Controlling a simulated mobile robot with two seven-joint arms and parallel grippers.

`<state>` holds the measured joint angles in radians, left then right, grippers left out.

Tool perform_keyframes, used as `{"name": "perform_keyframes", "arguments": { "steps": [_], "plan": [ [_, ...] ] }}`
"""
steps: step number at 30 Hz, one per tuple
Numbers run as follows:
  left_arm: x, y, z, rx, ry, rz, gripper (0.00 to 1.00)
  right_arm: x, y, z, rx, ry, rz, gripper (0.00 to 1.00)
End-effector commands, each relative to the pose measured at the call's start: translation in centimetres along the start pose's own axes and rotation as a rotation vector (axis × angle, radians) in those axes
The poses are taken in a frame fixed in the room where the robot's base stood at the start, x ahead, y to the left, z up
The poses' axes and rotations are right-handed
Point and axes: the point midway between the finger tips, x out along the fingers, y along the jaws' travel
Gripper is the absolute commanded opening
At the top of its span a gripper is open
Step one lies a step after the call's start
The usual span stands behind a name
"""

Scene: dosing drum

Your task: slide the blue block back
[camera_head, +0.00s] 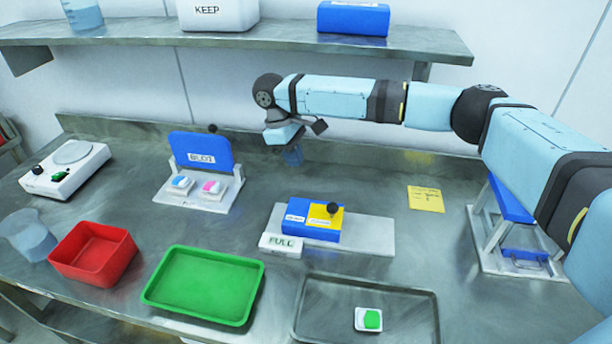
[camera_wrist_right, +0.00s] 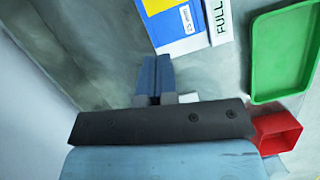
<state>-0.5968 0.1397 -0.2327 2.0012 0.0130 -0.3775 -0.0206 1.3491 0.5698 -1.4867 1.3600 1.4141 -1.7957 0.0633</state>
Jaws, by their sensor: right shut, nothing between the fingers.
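The blue block (camera_head: 312,232) sits on a pale flat plate (camera_head: 370,235) in the middle of the bench. It has a yellow panel, a small white label and a black knob on top. A white "FULL" sign (camera_head: 281,244) is at its front left. The block also shows at the top of the right wrist view (camera_wrist_right: 188,42), cut off by the edge. My right gripper (camera_head: 293,157) is behind the block, near the back wall, apart from it. Its blue fingers (camera_wrist_right: 154,72) are together and empty. My left gripper is not in view.
A green tray (camera_head: 150,294), a red bin (camera_head: 68,268) and a grey tray (camera_head: 432,330) with a green-topped item lie in front. A "BLOT" stand (camera_head: 232,185) is left, a blue-and-white stand (camera_head: 484,262) right. A yellow note (camera_head: 426,198) lies behind the plate's right end.

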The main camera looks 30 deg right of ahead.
Motion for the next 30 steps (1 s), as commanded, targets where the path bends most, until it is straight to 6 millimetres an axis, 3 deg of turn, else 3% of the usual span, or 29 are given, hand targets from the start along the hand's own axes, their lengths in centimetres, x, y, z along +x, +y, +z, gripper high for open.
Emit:
{"name": "perform_keyframes", "arguments": {
  "steps": [6,16,22,30],
  "plan": [
    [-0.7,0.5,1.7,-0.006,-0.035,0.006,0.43,3.0,0.0,0.1,-0.001,-0.004,-0.001,0.0],
    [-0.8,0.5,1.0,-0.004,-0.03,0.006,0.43,10.0,0.0,0.1,0.0,-0.003,-0.001,0.0],
    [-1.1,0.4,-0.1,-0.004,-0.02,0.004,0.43,11.1,0.0,2.7,-0.001,-0.001,0.0,0.0],
    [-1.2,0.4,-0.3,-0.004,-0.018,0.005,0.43,11.7,-0.1,3.6,-0.002,-0.001,0.0,0.0]
  ]
}}
